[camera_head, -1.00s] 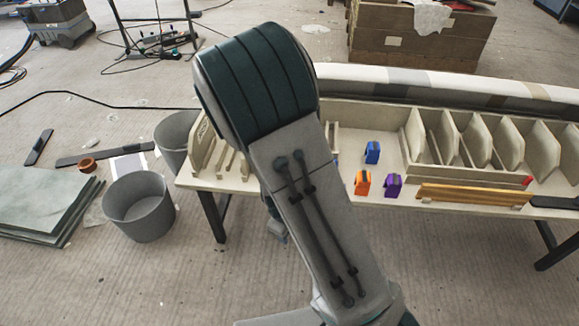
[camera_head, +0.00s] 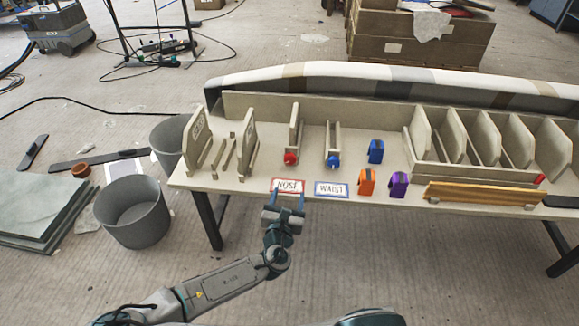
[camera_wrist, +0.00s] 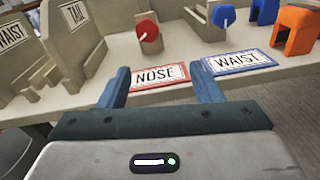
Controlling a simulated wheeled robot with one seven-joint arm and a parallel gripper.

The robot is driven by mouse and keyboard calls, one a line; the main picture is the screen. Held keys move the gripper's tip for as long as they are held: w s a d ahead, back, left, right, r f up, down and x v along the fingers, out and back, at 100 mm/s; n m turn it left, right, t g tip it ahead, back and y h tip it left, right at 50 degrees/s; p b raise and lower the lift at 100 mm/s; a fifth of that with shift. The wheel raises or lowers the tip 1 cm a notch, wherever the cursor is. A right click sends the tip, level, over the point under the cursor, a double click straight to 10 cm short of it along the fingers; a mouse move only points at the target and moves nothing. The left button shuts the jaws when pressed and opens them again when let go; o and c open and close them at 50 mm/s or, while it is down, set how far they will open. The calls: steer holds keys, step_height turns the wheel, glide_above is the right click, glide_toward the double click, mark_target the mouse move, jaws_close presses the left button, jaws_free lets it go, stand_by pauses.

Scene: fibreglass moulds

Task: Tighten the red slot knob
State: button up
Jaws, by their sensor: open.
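The red knob (camera_head: 290,158) sits on the front of a beige slot (camera_head: 295,125) on the table, behind the red-bordered NOSE card (camera_head: 288,186). It also shows in the wrist view (camera_wrist: 148,31), with a pale bar across its face. My gripper (camera_head: 288,198) is open and empty at the table's front edge, just in front of the NOSE card and apart from the red knob. In the wrist view its two blue fingers (camera_wrist: 160,82) stand on either side of the NOSE card. A blue knob (camera_head: 333,160) on a similar slot stands to the right, behind the WAIST card (camera_head: 331,190).
Blue (camera_head: 376,151), orange (camera_head: 367,181) and purple (camera_head: 398,184) clamp-like pieces stand right of the cards. Beige upright boards (camera_head: 248,145) stand at the left. A divided rack (camera_head: 480,178) fills the right side. A grey bin (camera_head: 132,211) stands on the floor left.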

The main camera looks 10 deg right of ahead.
mark_target(290, 161)
steer(key=shift+n+t+y, duration=0.3)
steer(key=shift+n+t, duration=0.2)
steer(key=shift+n, duration=0.2)
steer(key=x, duration=0.4)
steer(key=b+x, duration=0.1)
steer(key=x, duration=0.4)
steer(key=a+b+x, duration=0.1)
steer(key=x, duration=0.3)
steer(key=shift+w+r, duration=0.35)
steer(key=shift+w, duration=0.2)
steer(key=c, duration=1)
